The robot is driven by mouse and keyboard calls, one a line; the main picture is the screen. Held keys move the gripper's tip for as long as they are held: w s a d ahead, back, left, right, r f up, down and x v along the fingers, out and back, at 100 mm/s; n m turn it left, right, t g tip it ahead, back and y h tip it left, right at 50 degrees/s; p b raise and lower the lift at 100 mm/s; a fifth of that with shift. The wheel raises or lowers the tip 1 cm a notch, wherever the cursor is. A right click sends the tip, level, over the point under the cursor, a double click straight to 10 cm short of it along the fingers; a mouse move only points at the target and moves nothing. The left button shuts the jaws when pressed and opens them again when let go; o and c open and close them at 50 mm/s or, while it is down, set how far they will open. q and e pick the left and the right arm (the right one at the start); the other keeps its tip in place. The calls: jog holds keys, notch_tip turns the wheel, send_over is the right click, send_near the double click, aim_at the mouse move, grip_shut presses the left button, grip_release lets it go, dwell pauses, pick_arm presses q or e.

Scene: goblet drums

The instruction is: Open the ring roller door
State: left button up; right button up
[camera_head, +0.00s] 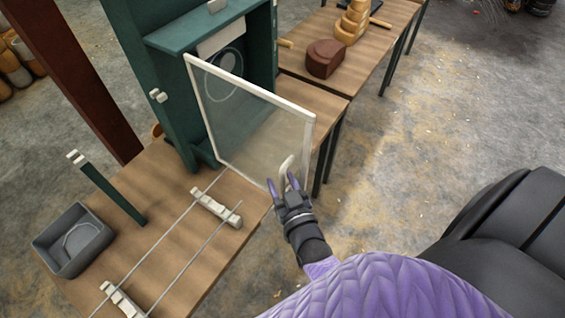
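The ring roller door (255,125) is a clear panel in a white frame. It stands swung out at an angle from the dark green machine (168,95), so the machine's recess with a pale ring shows behind and through it. A pale handle (287,166) sits near the door's lower free corner. My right gripper (282,182), with purple fingers, is at this handle. Its fingers are spread apart, with the handle's lower end between or just beyond them; I cannot tell whether they touch it. My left gripper is not in view.
A wooden bench (165,215) carries metal rods with pale clamps (215,207) and a grey tray (74,240). A second wooden bench (372,50) behind holds a dark red block (324,60) and stacked wooden rings (352,22). The floor to the right is open.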

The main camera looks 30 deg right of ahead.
jog(key=s+a, duration=0.1)
jog(key=s, duration=0.8)
jog(key=shift+s+a, duration=0.4)
jog(key=s+a+f+n+g+y+b, duration=0.1)
jog(key=s+f+g+b, duration=0.25)
jog(key=f, duration=0.65)
jog(key=s+a+f+n+g+y+b, duration=0.1)
jog(key=s+a+f+g+y+b, duration=0.2)
jog(key=f, duration=0.7)
jog(key=s+f+n+g+b, duration=0.1)
jog(key=f+g+b, duration=0.3)
jog(key=f, duration=0.6)
jog(key=s+d+f+n+g+b, duration=0.1)
jog(key=s+d+f+g+b, duration=0.1)
jog(key=s+f, duration=0.4)
jog(key=s+d+f+g+b, duration=0.2)
jog(key=s+f+g+b, duration=0.2)
jog(key=s, duration=0.4)
notch_tip(320, 180, down, 2)
jog(key=shift+d+f+n+h+b, duration=0.1)
jog(key=shift+d+n+h+b, duration=0.15)
jog(key=shift+n+h+b, duration=0.2)
